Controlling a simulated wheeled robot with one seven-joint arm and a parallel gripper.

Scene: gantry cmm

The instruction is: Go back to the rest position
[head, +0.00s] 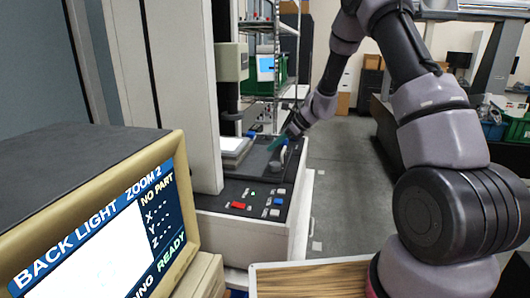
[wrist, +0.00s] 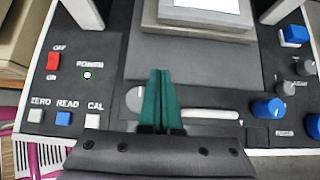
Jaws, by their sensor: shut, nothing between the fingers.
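My gripper (wrist: 161,100) is shut and empty, its two green fingers together over the dark control panel (wrist: 105,50) in the wrist view. In the head view my gripper (head: 278,142) is at the machine's bed, at the end of my outstretched arm. Near the fingers lies a white lever (wrist: 210,114) with a round pivot, partly hidden behind them. I cannot tell whether the fingers touch it. On the panel are a red power switch (wrist: 54,61) with a lit green lamp, and READ (wrist: 64,117), ZERO and CAL buttons.
Blue knobs (wrist: 268,107) are right of the fingers. A stage plate (wrist: 205,15) is beyond them. A monitor (head: 95,235) reading "NO PART" and "READY" stands at the left front. A wooden-topped surface (head: 312,278) is in front. Floor (head: 345,185) right of the machine is clear.

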